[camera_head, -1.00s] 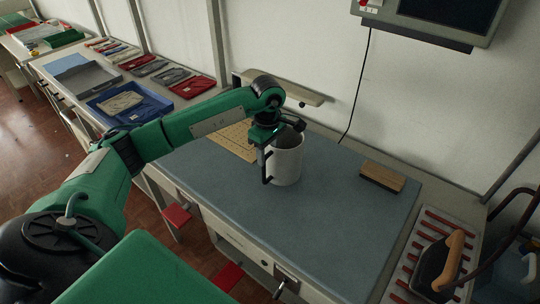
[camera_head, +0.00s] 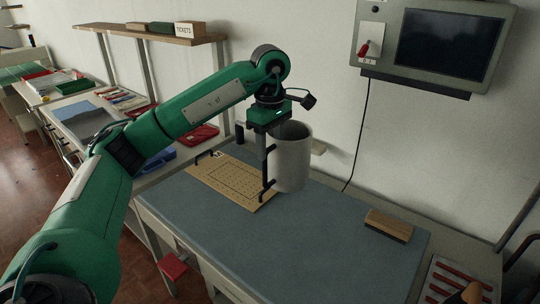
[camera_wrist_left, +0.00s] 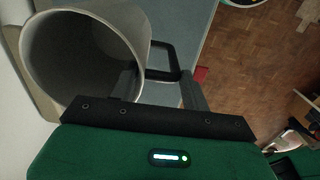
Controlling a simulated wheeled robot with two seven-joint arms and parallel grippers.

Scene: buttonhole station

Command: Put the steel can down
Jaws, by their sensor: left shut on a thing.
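The steel can (camera_head: 294,161) is a pale grey, open-topped cylinder with a black handle on its left side. It is upright and appears held above the blue-grey mat (camera_head: 330,240), near the wooden board. My left gripper (camera_head: 267,137) is above and beside the can's handle side, shut on the can. In the left wrist view, the can (camera_wrist_left: 84,45) shows its open mouth, with the black handle (camera_wrist_left: 172,50) near the fingers. The exact contact is partly hidden. My right gripper is not in view.
A tan gridded board (camera_head: 228,182) lies on the mat, left of the can. A wooden-topped block (camera_head: 389,225) sits at the right. A striped rack (camera_head: 452,283) is at the lower right. A monitor (camera_head: 447,45) hangs on the wall. The mat's front is clear.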

